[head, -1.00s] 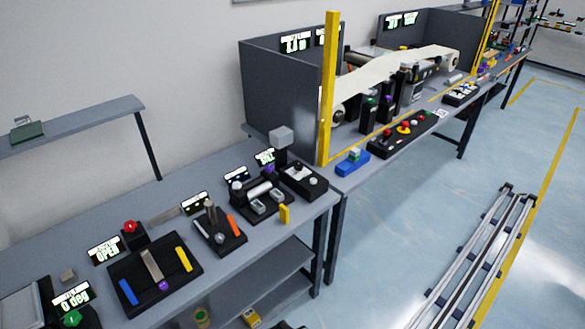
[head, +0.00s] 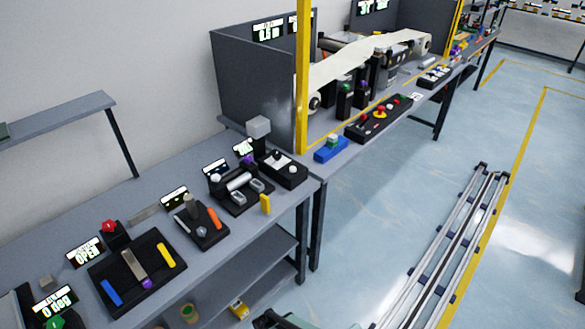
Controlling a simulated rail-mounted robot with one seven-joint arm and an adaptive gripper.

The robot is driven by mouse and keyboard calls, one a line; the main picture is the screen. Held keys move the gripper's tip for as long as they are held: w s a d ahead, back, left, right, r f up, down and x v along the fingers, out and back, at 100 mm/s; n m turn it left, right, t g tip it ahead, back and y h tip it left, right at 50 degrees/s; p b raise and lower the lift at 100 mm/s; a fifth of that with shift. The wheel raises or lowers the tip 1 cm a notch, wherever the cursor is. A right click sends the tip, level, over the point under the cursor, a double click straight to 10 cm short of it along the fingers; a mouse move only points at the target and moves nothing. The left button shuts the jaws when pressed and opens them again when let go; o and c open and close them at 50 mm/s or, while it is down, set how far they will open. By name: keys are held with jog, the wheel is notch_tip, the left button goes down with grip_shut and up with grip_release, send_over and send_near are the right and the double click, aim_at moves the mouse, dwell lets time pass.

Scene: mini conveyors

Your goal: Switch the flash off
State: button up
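No part is clearly labelled as the flash. A grey box-shaped head (head: 258,127) on a dark post, possibly a flash lamp, stands at the far right end of the near bench. In front of it is a black control box (head: 283,168) with pale knobs; its switch position is too small to read. My gripper is not clearly visible. A dark and grey-green piece at the bottom edge may be part of my arm.
The near bench (head: 60,222) carries several black control panels, including a slider panel (head: 110,283) and a lever panel (head: 200,228). A yellow post (head: 303,80) and a conveyor bench with a red-button panel (head: 378,118) stand beyond. Floor rails (head: 440,250) lie at right, with clear floor around.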

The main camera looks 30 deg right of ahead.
grip_shut()
dwell(1.1)
